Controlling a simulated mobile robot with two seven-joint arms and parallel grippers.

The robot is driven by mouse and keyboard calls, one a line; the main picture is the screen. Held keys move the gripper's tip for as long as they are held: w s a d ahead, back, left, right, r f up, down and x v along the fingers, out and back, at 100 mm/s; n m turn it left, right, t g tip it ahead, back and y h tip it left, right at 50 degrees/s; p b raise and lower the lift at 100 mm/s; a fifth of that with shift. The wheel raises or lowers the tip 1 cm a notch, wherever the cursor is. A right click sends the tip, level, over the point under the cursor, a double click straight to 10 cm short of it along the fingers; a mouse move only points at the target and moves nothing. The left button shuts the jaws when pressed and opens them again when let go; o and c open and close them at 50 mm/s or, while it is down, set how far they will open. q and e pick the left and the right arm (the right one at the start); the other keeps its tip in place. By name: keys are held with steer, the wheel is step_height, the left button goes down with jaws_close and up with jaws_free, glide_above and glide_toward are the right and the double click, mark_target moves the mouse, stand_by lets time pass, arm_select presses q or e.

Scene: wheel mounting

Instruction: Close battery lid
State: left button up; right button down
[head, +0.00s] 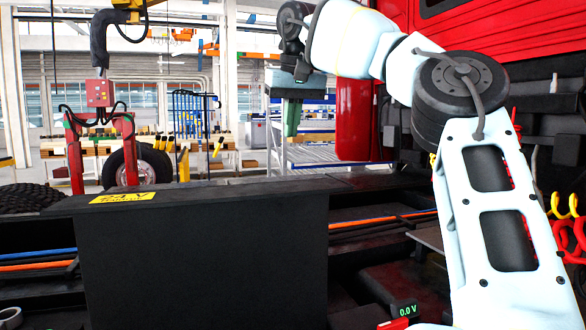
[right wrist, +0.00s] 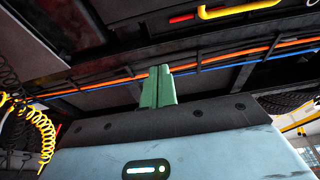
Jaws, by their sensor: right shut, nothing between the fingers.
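A large black panel (head: 200,265) with a yellow 24V label (head: 122,197) at its top left fills the lower left of the head view. It looks like the battery lid; I cannot tell its exact angle. To its right a dark box (head: 385,285) sits low, near a meter (head: 405,311) reading 0.0 V. My right gripper (head: 292,120) hangs above and behind the panel, apart from it. Its green fingers are together and empty. They also show together in the right wrist view (right wrist: 160,85), pointing towards orange and blue lines. My left gripper is not in view.
A red truck cab (head: 490,50) stands at the upper right. Coiled red and yellow hoses (head: 567,225) hang at the right. Orange lines (head: 370,219) run behind the panel. A wheel (head: 138,166) and a red hoist frame (head: 75,150) are at the back left.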

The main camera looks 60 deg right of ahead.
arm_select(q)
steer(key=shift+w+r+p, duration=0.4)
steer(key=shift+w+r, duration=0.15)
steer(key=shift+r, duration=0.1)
arm_select(e)
step_height(320, 180, down, 9)
steer(key=shift+s+a, duration=0.25)
steer(key=shift+s, duration=0.1)
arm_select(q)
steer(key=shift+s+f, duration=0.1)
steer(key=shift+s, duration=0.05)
arm_select(e)
steer(key=shift+f, duration=0.1)
